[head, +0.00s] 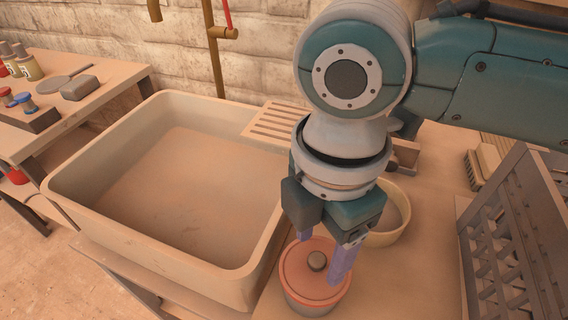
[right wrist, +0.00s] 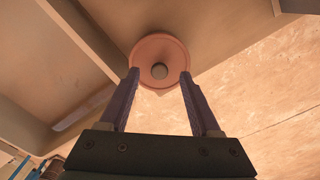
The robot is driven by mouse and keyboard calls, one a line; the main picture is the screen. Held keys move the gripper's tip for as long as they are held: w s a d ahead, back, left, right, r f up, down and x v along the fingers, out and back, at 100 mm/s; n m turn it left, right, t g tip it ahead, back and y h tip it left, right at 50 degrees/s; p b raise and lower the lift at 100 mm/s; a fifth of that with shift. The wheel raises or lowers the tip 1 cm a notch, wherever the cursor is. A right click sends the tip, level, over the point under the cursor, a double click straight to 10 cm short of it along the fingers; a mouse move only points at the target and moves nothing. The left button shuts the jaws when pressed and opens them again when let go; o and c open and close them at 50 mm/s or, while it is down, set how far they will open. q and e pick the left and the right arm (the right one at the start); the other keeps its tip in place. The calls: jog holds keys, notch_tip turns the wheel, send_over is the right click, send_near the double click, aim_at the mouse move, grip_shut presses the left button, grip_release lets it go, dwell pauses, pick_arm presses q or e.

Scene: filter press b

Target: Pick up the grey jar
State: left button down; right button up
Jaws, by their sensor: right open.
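The jar (head: 312,301) stands on the counter to the right of the sink, near the bottom of the head view. Its body looks greyish, with a pinkish-red lid and a dark round knob. In the right wrist view the lid (right wrist: 160,56) shows from above, with the knob in its middle. My right gripper (head: 322,256) is open above the jar, pointing down. Its two purple fingers (right wrist: 158,82) lie either side of the lid in the wrist picture; I cannot tell whether they touch it. My left gripper is out of view.
A large empty sink (head: 255,276) lies left of the jar. A round cream bowl (head: 393,238) stands close behind the gripper. A grey slatted rack (head: 510,240) and a brush (head: 484,165) are at right. A side table (head: 122,72) holds bottles and stamps.

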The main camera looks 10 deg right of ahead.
aim_at(313, 279)
notch_tip(313, 279, down, 2)
jog(key=shift+f, duration=0.15)
grip_shut()
dwell(0.5)
dwell(0.9)
